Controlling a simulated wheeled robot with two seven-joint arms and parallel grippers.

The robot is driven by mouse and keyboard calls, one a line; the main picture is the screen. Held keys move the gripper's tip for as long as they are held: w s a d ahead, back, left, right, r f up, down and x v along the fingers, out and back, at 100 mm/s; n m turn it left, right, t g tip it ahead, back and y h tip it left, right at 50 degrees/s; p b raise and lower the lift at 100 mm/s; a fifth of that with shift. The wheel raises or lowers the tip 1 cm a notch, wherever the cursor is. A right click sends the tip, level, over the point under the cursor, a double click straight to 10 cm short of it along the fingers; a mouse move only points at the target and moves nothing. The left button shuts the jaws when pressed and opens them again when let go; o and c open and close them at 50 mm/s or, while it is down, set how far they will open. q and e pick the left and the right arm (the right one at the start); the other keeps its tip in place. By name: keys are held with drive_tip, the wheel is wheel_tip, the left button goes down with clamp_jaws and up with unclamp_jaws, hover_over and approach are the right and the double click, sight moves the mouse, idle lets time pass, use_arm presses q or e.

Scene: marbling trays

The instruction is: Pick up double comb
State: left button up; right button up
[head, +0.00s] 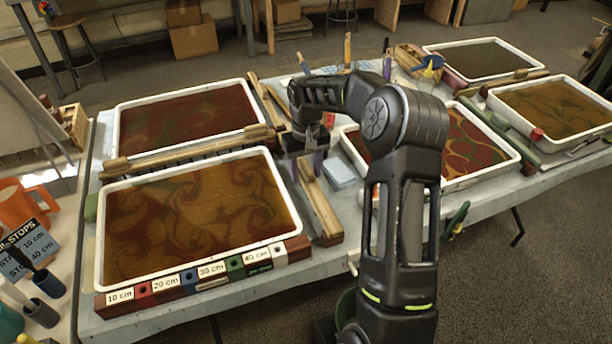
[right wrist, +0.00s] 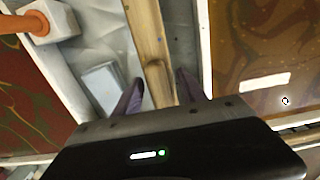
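A long wooden bar (head: 319,205), likely the double comb, lies on the table beside the right edge of the front left marbling tray. Its teeth cannot be made out. My right gripper (head: 308,168) is above its far part with purple fingers pointing down. In the right wrist view the fingers of my right gripper (right wrist: 159,84) stand apart on either side of the wooden bar (right wrist: 148,40), with the bar running between them. I cannot tell how far below the fingertips it lies. My left gripper is not in view.
The front left tray (head: 281,186) holds brown liquid. A long wooden rake (head: 190,153) lies behind it, before the back left tray (head: 118,130). A pale blue block (head: 341,174) is right of the bar. The middle right tray (head: 508,165) is partly behind my arm. A marked strip (head: 205,278) lines the front.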

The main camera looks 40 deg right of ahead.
drive_tip(key=c, duration=0.9)
drive_tip(key=shift+c, duration=0.2)
wheel_tip(320, 180, up, 10)
idle(0.7)
